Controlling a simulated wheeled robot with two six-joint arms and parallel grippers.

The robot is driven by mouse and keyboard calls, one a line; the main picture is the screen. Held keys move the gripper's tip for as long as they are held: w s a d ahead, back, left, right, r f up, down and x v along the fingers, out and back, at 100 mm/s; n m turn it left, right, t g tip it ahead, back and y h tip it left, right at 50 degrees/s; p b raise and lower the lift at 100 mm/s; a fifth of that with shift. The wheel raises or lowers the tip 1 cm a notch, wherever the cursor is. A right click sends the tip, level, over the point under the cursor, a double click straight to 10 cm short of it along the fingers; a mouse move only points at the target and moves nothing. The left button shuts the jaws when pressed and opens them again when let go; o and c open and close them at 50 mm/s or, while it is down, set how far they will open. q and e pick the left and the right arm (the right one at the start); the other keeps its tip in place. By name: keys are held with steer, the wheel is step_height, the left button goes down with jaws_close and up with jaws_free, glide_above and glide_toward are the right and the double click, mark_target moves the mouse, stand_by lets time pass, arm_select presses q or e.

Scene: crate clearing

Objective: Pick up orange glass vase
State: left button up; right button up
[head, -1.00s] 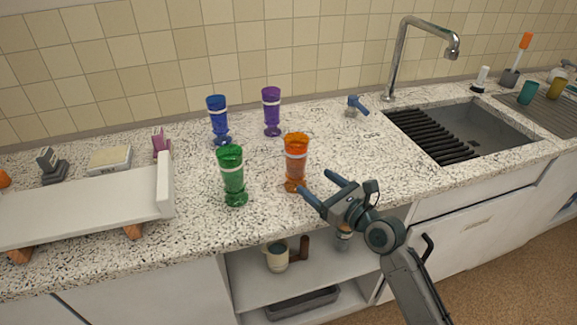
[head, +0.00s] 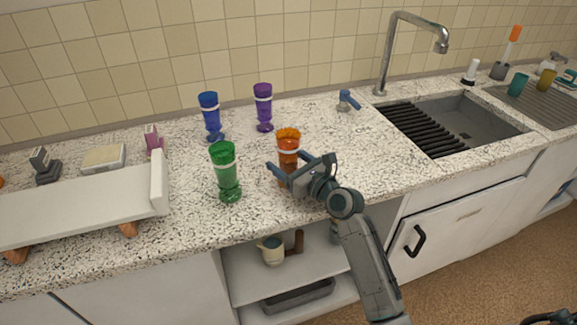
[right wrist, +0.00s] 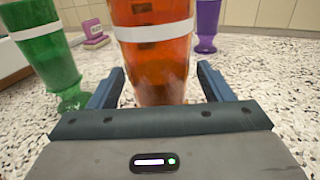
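The orange glass vase (head: 289,140) stands upright on the speckled counter, with a pale band around it. In the right wrist view the vase (right wrist: 158,58) stands between my right gripper's two fingers. My right gripper (head: 301,163) is open around its lower part, with a gap visible beside the fingers in the right wrist view (right wrist: 160,90). The gripper hides part of the vase's lower body in the head view. My left gripper is not clearly in view; only a dark piece shows at the bottom right corner.
A green vase (head: 226,172) stands close on the left. A blue vase (head: 210,117) and a purple vase (head: 263,107) stand behind. A white raised shelf (head: 75,205) is at left, and a sink (head: 470,125) at right.

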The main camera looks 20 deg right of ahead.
mark_target(296, 156)
steer(key=c, duration=1.1)
steer(key=shift+c, duration=0.4)
steer(key=shift+r, duration=0.1)
steer(key=shift+r, duration=0.2)
step_height(296, 156, up, 3)
steer(key=shift+f, duration=0.1)
steer(key=r+v, duration=0.1)
steer(key=v, duration=1.5)
steer(key=shift+w+d+r+p, duration=0.2)
steer(key=shift+d+r+p, duration=0.1)
steer(key=shift+d+p, duration=0.1)
steer(key=shift+f, duration=0.1)
